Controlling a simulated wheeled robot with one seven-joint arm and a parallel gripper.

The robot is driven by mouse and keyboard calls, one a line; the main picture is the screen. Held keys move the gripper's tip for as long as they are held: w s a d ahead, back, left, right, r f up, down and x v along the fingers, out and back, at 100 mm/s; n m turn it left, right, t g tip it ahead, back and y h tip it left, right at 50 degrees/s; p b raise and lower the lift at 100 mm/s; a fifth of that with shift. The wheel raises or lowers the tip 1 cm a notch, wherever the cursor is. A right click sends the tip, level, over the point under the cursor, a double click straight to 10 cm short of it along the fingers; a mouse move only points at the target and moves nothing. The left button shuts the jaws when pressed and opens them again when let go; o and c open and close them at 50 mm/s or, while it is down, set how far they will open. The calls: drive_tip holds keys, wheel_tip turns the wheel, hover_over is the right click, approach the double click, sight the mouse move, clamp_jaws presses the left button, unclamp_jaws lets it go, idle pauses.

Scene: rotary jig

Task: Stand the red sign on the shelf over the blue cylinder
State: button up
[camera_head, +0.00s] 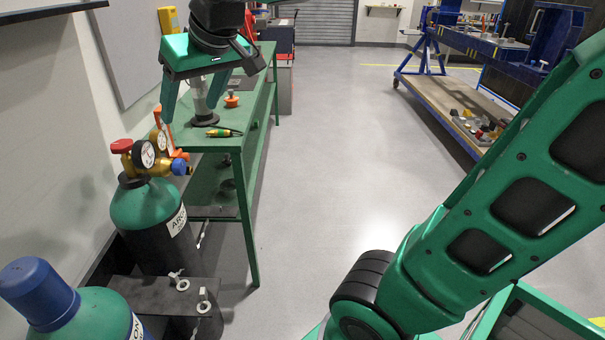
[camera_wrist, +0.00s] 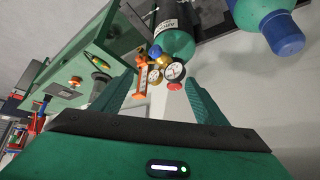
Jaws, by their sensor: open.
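My gripper (camera_head: 191,112) is open, with nothing between its fingers, above the near end of the green bench. In the wrist view its two green fingers (camera_wrist: 158,82) are spread apart. A green-shouldered gas cylinder with a blue cap (camera_head: 38,292) stands at lower left. A dark shelf (camera_head: 48,11) crosses the top left corner; its top is not visible.
A second gas cylinder (camera_head: 150,208) with gauges stands close to the bench. A blue-framed cart (camera_head: 440,100) stands at right. The floor between is clear.

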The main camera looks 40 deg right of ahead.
drive_tip(key=s+d+f+m+g+h, duration=0.2)
drive_tip(key=s+d+f+m+g, duration=0.25)
drive_tip(key=s+d+f, duration=0.95)
drive_tip(key=s+d+f+m+g, duration=0.2)
drive_tip(key=s+f, duration=0.4)
drive_tip(key=s, duration=0.5)
drive_tip(key=shift+s+d+f+m+g+y, duration=0.15)
drive_tip(key=shift+s+d+m+g+y, duration=0.25)
drive_tip(key=shift+d+m, duration=0.55)
drive_tip(key=shift+d, duration=0.15)
